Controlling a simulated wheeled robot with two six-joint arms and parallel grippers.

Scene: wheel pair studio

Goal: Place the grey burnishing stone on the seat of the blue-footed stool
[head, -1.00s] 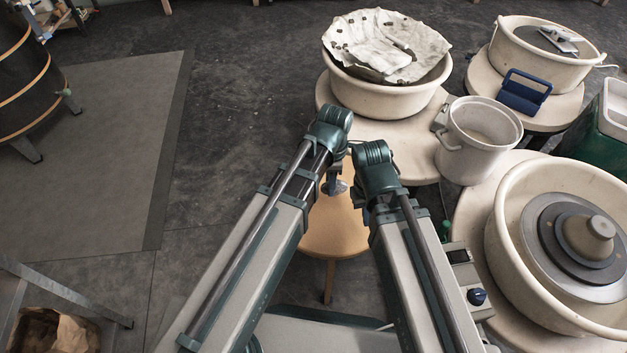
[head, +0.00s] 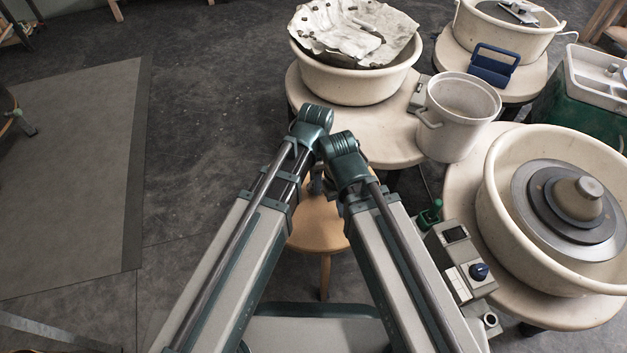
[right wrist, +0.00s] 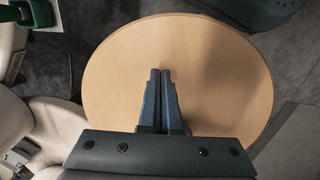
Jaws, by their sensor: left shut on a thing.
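A round wooden stool (head: 318,228) stands below my two wrists in the head view. Its pale seat (right wrist: 215,70) fills the middle of the right wrist view, and the visible part is bare; the colour of its feet cannot be seen. My left gripper (head: 316,182) points down over the seat, largely hidden by my arms. It is shut on the grey burnishing stone, which is hardly visible now. My right gripper (right wrist: 160,72) is shut, its blue fingertips together with nothing between them, above the seat.
Potter's wheels with cream basins stand to the right: one with cloth (head: 355,35), one with a grey wheel head (head: 575,195). Open floor (head: 215,130) lies to the left.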

